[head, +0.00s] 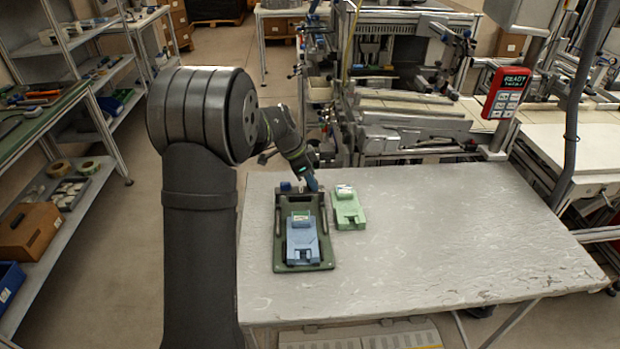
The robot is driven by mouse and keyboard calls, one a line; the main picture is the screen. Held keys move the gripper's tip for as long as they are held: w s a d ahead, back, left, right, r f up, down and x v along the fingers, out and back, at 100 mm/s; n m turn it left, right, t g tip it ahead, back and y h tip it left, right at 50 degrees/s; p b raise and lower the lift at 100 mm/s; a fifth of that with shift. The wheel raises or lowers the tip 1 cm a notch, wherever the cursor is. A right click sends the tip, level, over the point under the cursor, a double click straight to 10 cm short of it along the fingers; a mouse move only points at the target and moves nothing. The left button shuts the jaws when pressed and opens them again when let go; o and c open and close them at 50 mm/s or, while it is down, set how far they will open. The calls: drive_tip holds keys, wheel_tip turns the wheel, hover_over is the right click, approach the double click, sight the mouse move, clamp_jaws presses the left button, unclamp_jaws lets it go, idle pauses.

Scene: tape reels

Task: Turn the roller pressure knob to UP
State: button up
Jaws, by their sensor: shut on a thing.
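A dark green fixture (258,253) lies on the near left part of the white table. A blue tape cartridge (302,243) sits in it. My gripper (311,184) reaches down from the upper left to the fixture's far right corner. It is shut there, on what looks like the roller pressure knob. The knob is small and mostly hidden by the gripper, so its pointing direction and any UP mark cannot be read. A small blue part (285,186) shows at the fixture's far left corner.
A green cartridge (346,207) lies on the table (450,240) just right of the fixture. The table's right side is clear. A machine (405,115) stands behind the table. A red control box (506,92) reading READY is on a post at the right.

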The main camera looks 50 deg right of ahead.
drive_tip(key=n+t, duration=0.1)
drive_tip(key=n, duration=0.3)
drive_tip(key=n+t+h, duration=0.1)
drive_tip(key=n, duration=0.1)
drive_tip(key=shift+s+r+n+t, duration=0.1)
drive_tip(key=shift+s+n+t, duration=0.2)
drive_tip(key=shift+n, duration=0.1)
drive_tip(key=n+t, duration=0.1)
drive_tip(key=n, duration=0.2)
drive_tip(key=shift+n, duration=0.4)
drive_tip(key=n+t, duration=0.1)
drive_tip(key=n, duration=0.2)
drive_tip(key=shift+s+d+n+t+y, duration=0.1)
drive_tip(key=shift+n+t+y, duration=0.2)
drive_tip(key=shift+t+y, duration=0.1)
drive_tip(key=n+y, duration=0.1)
drive_tip(key=n, duration=0.1)
drive_tip(key=n+t, duration=0.1)
drive_tip(key=n, duration=0.2)
drive_tip(key=shift+s+d+y, duration=0.1)
drive_tip(key=shift+d+y, duration=0.05)
drive_tip(key=shift+y, duration=0.25)
drive_tip(key=n+y, duration=0.1)
drive_tip(key=n, duration=0.3)
drive_tip(key=shift+t, duration=0.4)
drive_tip(key=shift+n+y, duration=0.3)
drive_tip(key=shift+n, duration=0.2)
drive_tip(key=o, duration=1)
